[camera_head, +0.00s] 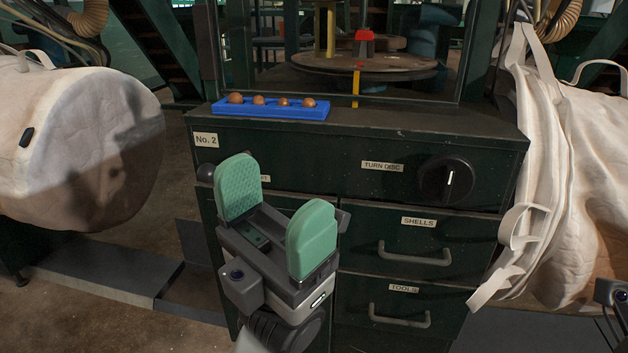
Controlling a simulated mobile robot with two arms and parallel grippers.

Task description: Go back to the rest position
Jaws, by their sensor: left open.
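My left gripper (277,217) is in the lower middle of the head view, in front of the dark green cabinet (320,150). Its two green finger pads stand wide apart with nothing between them. It hides part of the cabinet's left front, including part of a label. A small dark piece of my right arm shows at the lower right edge, and the right fingers are outside the picture.
A blue tray (270,113) with several brown round items lies on the cabinet top. The front has a black turn-disc knob (447,181) and drawer handles (414,254). Pale bulk bags hang at left (80,140) and right (585,170). A round table (365,63) shows behind.

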